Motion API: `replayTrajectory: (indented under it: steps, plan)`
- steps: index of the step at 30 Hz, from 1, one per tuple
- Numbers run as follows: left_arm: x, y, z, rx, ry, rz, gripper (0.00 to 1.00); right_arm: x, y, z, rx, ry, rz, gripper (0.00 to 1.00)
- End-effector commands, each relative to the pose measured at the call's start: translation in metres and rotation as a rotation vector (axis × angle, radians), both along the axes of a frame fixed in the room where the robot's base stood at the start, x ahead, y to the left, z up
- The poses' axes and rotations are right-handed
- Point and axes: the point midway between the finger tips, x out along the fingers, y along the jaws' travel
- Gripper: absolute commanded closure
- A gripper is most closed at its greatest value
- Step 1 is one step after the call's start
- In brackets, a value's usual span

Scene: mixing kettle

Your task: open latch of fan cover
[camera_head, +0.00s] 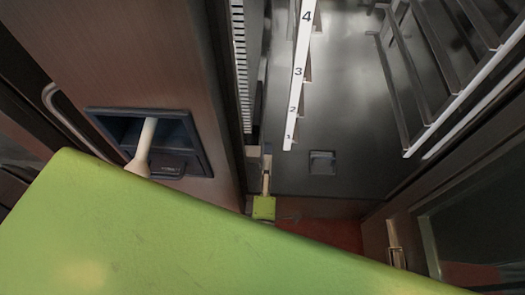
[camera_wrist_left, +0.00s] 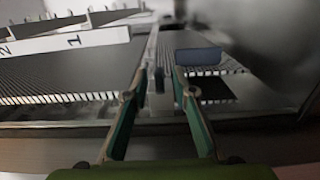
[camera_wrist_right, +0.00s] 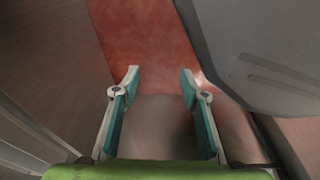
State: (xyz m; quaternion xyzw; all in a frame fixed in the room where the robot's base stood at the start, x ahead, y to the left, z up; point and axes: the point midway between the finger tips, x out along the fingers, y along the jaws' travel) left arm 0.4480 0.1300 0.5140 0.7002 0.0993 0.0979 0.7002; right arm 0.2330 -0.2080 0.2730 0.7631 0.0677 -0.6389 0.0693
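Which part is the fan cover's latch is unclear. A small dark blue block (camera_wrist_left: 198,57) lies right of the fingertips. My right gripper (camera_wrist_right: 160,78) is open and empty over a reddish surface in the right wrist view.
A numbered white strip (camera_head: 298,75) and a slotted strip (camera_head: 238,60) stand left of the opening. A white-edged rack (camera_head: 455,100) is at the right. A recessed box (camera_head: 185,150) sits in the brown panel. A dark frame (camera_head: 440,180) bounds the right side.

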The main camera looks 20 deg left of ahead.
Motion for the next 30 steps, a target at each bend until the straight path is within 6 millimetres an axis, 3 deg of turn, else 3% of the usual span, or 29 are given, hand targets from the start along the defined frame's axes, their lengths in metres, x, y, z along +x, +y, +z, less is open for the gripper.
replayTrajectory:
  steps: [23, 27, 30]
  plan:
    - [0.018, 0.005, 0.001, 0.0, -0.001, 0.0, 0.75, 0.008, 0.001, 0.009, 0.0, -0.005, -0.001, 0.6]
    - [0.018, 0.005, 0.001, 0.0, -0.001, 0.0, 1.0, 0.008, 0.001, 0.009, 0.0, -0.005, -0.001, 0.6]
    - [0.018, 0.005, 0.001, 0.0, -0.001, 0.0, 1.0, 0.008, 0.001, 0.009, 0.0, -0.005, -0.001, 0.6]
